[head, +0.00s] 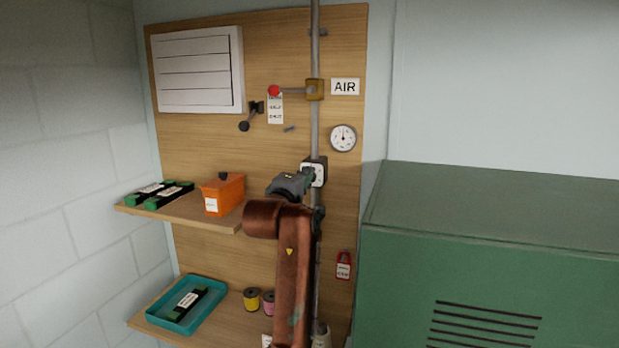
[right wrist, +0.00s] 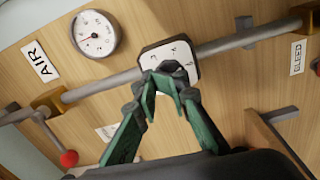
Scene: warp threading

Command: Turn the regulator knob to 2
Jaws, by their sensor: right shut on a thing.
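The regulator is a dark block with a white dial plate (head: 319,174) on the vertical grey pipe, and the plate also shows in the right wrist view (right wrist: 182,56). Dark marks stand around the plate, too small to read surely. My right gripper (right wrist: 168,76) is in front of the plate, its green fingers closed together on the regulator knob. The fingertips mostly hide the knob, so its setting cannot be read. In the head view my right gripper (head: 306,178) reaches the regulator from below left. My left gripper is not in view.
A round gauge (head: 343,137) and an AIR sign (head: 345,87) are above the regulator. A red-knobbed valve lever (head: 274,91) sticks out left of the pipe. An orange box (head: 222,193) stands on the shelf at left. A green cabinet (head: 490,240) fills the right side.

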